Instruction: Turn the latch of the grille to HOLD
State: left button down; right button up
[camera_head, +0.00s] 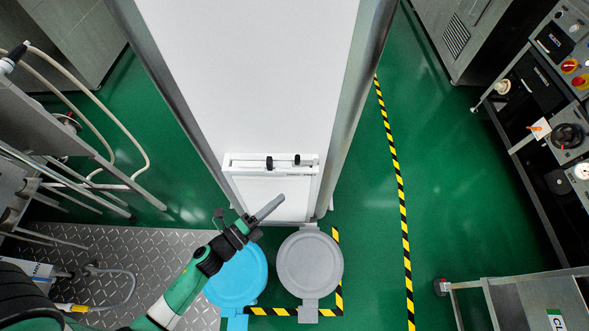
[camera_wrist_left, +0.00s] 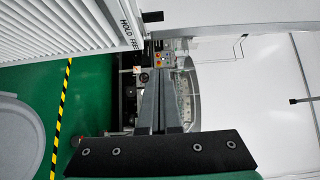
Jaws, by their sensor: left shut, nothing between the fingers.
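The white grille box (camera_head: 270,190) stands at the foot of the tall white panel. Two small black pieces (camera_head: 269,162) show along its top; which is the latch is unclear there. In the left wrist view the louvred grille (camera_wrist_left: 55,30) fills the upper left, with HOLD and FREE lettered on its edge. A black knob, apparently the latch (camera_wrist_left: 152,16), sticks out beside the lettering; its setting is unclear. My left gripper (camera_head: 278,203) is shut and empty, in front of the box and apart from the latch. Its fingers (camera_wrist_left: 158,100) point toward a control panel in the background. My right gripper is out of view.
A blue round lid (camera_head: 238,280) and a grey round lid (camera_head: 310,264) lie near my left arm. The white panel (camera_head: 245,70) has metal side posts. A steel plate floor (camera_head: 130,250) is at left.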

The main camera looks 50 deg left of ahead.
aim_at(298, 161)
pick_arm(q)
jog(key=w+a, duration=0.1)
jog(key=w, duration=0.2)
jog(key=w+a, duration=0.1)
jog(key=w, duration=0.3)
jog(key=w+a+b, duration=0.1)
jog(key=w, duration=0.2)
jog(key=shift+w+a+r, duration=0.1)
jog(key=shift+w+a, duration=0.2)
jog(key=shift+a, duration=0.5)
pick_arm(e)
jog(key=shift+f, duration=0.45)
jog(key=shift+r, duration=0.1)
pick_arm(q)
jog(key=shift+w+a+p, duration=0.1)
jog(key=shift+a+p, duration=0.2)
jog(key=shift+w+a, duration=0.1)
jog(key=shift+a, duration=0.3)
jog(key=shift+d, duration=0.1)
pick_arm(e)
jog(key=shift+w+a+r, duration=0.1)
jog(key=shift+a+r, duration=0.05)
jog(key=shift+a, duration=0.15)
